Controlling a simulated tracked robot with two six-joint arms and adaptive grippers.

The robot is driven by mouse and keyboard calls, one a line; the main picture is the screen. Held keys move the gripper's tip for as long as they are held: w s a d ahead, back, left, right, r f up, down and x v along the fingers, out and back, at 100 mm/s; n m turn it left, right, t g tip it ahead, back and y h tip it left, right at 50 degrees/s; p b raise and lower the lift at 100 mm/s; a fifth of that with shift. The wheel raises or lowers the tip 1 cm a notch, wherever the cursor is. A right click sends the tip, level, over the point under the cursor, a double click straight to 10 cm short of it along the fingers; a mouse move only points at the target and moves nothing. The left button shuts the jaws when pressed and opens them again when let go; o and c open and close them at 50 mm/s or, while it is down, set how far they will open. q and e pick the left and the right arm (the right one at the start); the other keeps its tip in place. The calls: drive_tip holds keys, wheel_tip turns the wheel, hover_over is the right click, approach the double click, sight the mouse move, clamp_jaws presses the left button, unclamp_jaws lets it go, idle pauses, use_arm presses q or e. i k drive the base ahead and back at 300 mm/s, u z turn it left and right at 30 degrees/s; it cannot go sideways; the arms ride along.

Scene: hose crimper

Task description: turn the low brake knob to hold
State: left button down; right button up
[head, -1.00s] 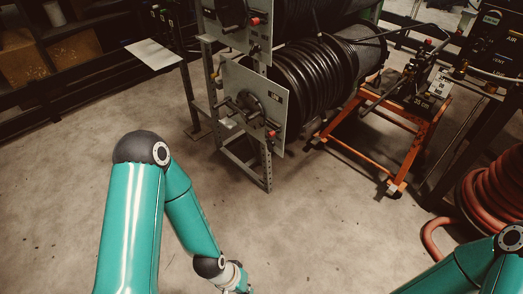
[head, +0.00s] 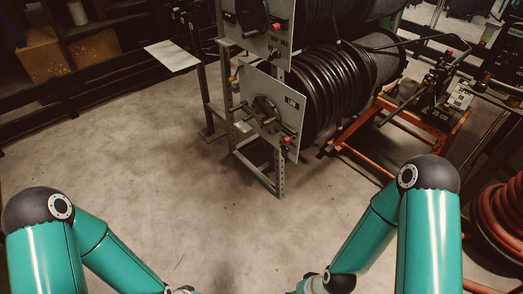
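The low brake knob appears to be the small red knob (head: 287,139) at the lower right of the grey lower reel plate (head: 252,89). The plate also carries a dark round hub (head: 265,109) with handles and small labels. The knob's setting is too small to read. A similar red knob (head: 276,27) sits on the upper reel plate (head: 286,10). Both my arms reach in from the bottom, well short of the rack. Their wrists are cut by the bottom edge, and neither gripper's fingers show.
Black hose is wound on the lower reel (head: 335,88) behind the plate. An orange stand (head: 362,157) is right of the rack, and a red hose coil (head: 497,215) lies at the far right. The floor (head: 170,150) before the rack is clear.

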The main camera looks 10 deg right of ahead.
sight(284, 149)
drive_tip(key=u, duration=0.1)
drive_tip(key=i, duration=1)
drive_tip(key=z, duration=0.05)
